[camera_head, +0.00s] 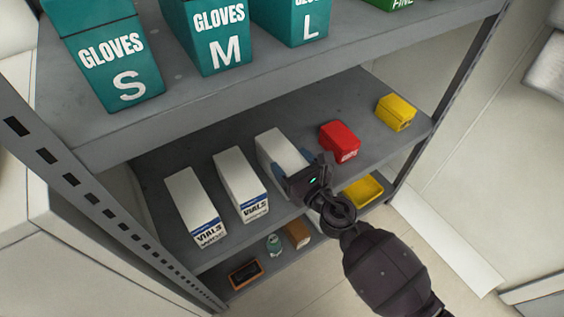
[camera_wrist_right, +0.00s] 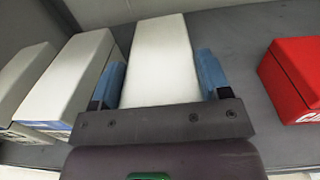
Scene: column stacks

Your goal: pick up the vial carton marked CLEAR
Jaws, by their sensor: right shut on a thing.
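Three white vial cartons stand in a row on the middle shelf. The left carton (camera_head: 190,200) and the middle carton (camera_head: 238,178) show blue-banded VIALS labels, with any smaller marking too small to read. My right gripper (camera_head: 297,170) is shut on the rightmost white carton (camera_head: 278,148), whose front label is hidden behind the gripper. In the right wrist view the blue fingers of the right gripper (camera_wrist_right: 162,78) sit on both sides of this carton (camera_wrist_right: 161,50). I cannot tell whether it is lifted off the shelf. My left gripper does not show.
A red box (camera_head: 340,141) stands close to the right of the held carton, with a yellow box (camera_head: 396,113) beyond it. Glove boxes (camera_head: 215,40) fill the shelf above. A yellow bin (camera_head: 362,190) and small items are below.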

